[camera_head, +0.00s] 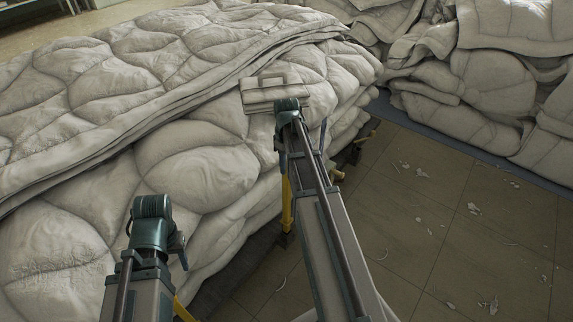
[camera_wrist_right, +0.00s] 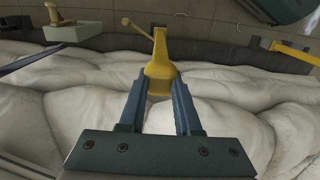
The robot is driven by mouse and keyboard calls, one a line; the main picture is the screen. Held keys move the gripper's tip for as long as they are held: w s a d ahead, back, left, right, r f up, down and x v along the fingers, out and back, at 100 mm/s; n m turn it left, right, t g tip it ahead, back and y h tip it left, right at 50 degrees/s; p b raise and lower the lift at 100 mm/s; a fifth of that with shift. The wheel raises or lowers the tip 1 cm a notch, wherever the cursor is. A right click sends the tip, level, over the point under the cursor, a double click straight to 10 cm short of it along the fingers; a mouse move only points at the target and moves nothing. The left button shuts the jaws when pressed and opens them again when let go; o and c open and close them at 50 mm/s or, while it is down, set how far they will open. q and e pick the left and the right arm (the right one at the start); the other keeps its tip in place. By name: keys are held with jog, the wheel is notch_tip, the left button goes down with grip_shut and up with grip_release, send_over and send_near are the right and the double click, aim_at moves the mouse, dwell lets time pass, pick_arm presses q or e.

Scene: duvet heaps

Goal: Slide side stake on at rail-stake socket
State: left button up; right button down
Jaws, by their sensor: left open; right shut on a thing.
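In the right wrist view my right gripper (camera_wrist_right: 160,100) is shut on a yellow piece, which I take as the side stake (camera_wrist_right: 160,68). It widens toward the fingers and points away from them. In the head view a yellow post (camera_head: 287,205) stands below my right arm, beside the heap; I cannot tell if it is the same piece. My right fingers are hidden there. My left gripper (camera_head: 182,257) is at the lower left over the near duvet, open, mostly hidden by its own wrist. I cannot make out the rail-stake socket for certain.
More duvets (camera_head: 490,90) stand at the right. The tiled floor (camera_head: 440,225) between has scraps on it. A second yellow bar (camera_wrist_right: 296,48) and a pale block (camera_wrist_right: 74,32) show in the wrist view.

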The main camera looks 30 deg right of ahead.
aim_at(287, 180)
jog(key=shift+f+b, duration=3.95)
jog(key=shift+f, duration=0.1)
jog(key=c, duration=0.5)
grip_release()
jog(key=shift+r, duration=0.15)
notch_tip(287, 180, up, 14)
jog(key=p, duration=1.4)
jog(key=shift+f, duration=0.2)
jog(key=shift+m+h, duration=0.4)
jog(key=shift+h, duration=0.2)
jog(key=s+a+r+p, duration=0.2)
jog(key=s+a, duration=0.3)
jog(key=a, duration=0.5)
jog(key=s+a+r+p, duration=0.3)
jog(key=s+a, duration=0.3)
jog(key=a, duration=0.4)
jog(key=s+a+r+p, duration=0.2)
jog(key=s+a, duration=0.3)
jog(key=a, duration=0.5)
jog(key=shift+s+a+r+p, duration=0.3)
jog(key=shift+r+p, duration=0.1)
jog(key=shift+r, duration=0.15)
